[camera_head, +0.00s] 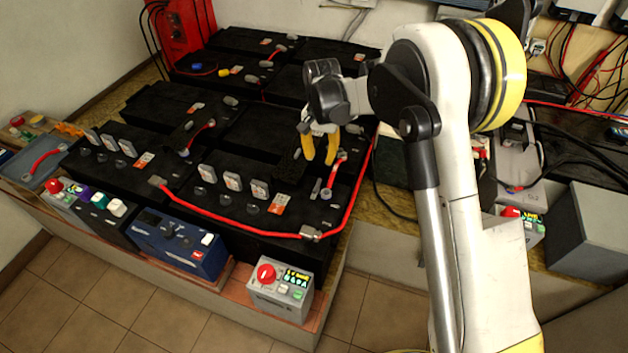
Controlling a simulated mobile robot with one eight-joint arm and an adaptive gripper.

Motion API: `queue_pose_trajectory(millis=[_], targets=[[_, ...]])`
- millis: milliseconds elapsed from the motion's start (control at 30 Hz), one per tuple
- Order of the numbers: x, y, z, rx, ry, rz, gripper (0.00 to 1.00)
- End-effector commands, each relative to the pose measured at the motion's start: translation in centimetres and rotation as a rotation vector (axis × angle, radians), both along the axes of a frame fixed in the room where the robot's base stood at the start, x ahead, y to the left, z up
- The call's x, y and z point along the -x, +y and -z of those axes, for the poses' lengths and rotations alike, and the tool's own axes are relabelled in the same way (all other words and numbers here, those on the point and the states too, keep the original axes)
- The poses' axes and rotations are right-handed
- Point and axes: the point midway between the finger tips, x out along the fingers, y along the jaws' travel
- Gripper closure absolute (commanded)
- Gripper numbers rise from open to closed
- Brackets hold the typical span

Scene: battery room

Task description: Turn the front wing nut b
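My gripper (320,154) hangs over the right part of the front right black battery. Its two yellow fingers point down, spread apart, with nothing visible between them. A small grey upright fitting (326,193) stands on the battery just below and right of the fingers, near the red cable's end; I cannot tell whether it is a wing nut. Several grey upright tabs (231,182) stand in a row on the same battery (240,222), left of my gripper. A similar row of tabs (109,143) stands on the front left battery. No letter b is readable.
A red cable (240,225) runs along the front battery and up its right side. A grey box with a red knob (266,273) and a blue device (180,245) stand at the front ledge. Another grey box (590,235) is at right. The tiled floor in front is clear.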

Motion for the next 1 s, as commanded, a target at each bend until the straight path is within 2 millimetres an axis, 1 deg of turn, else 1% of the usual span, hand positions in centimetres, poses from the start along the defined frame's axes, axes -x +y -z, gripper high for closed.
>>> queue_pose_trajectory(millis=[167, 400, 500, 600, 700, 967, 1000], targets=[[0.0, 0.0, 2.8, 0.001, 0.001, 0.001, 0.68], [0.0, 0.0, 7.6, 0.0, 0.0, 0.0, 0.68], [0.0, 0.0, 9.1, 0.0, 0.0, 0.0, 0.68], [0.0, 0.0, 10.1, 0.0, 0.0, 0.0, 0.68], [0.0, 0.0, 10.5, 0.0, 0.0, 0.0, 0.68], [0.0, 0.0, 10.6, 0.0, 0.0, 0.0, 0.68], [0.0, 0.0, 10.6, 0.0, 0.0, 0.0, 0.72]])
